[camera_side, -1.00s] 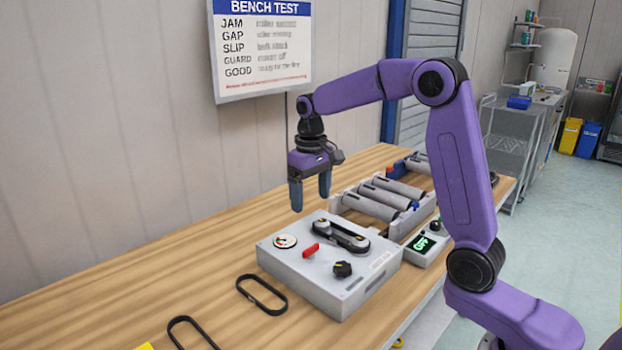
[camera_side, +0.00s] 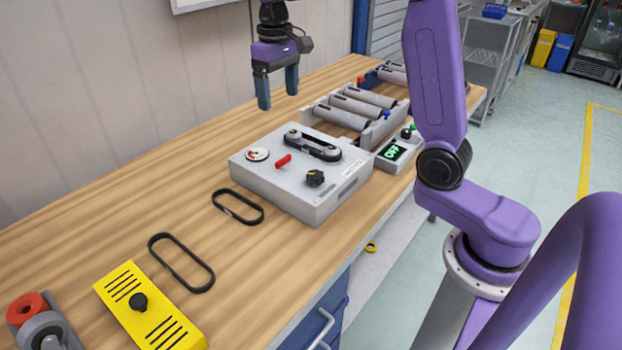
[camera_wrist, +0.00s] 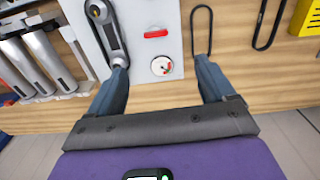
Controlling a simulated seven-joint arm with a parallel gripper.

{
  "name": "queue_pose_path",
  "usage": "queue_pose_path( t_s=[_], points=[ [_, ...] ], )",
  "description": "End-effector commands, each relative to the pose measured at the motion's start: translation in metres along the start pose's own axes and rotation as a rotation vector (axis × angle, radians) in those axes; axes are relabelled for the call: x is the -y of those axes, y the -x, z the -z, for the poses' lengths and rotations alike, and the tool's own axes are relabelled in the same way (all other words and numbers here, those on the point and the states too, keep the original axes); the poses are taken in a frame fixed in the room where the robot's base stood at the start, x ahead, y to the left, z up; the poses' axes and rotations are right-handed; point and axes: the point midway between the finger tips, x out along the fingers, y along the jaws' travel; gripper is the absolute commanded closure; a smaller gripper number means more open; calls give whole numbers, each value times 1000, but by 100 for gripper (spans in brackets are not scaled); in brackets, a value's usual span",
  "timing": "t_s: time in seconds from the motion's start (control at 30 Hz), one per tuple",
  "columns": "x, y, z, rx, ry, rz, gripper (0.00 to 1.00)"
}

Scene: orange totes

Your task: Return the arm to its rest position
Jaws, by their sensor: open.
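My gripper (camera_side: 277,88) is open and empty, held above the wooden bench behind the grey test box (camera_side: 290,205). Its two blue-grey fingers point down and touch nothing. In the wrist view my gripper (camera_wrist: 160,80) shows spread fingers with the box's dial (camera_wrist: 162,66) between them. My purple arm rises at the right of the side view, and its upper part is cut off by the top edge.
Two black belts (camera_side: 238,206) (camera_side: 181,262) and a yellow slotted cover (camera_side: 150,310) lie on the bench (camera_side: 110,210). A red-and-grey roller part (camera_side: 45,325) is at the lower left.

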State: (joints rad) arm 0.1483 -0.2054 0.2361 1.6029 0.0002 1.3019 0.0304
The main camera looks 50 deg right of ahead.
Motion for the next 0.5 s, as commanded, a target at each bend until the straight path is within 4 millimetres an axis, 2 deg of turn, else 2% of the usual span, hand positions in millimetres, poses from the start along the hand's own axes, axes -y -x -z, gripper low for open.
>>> queue_pose_path(
  t_s=[0.3,0.5],
  points=[
    [52,-12,-56,-7,244,2,17],
    [74,-21,-102,-12,401,4,17]
  ],
)
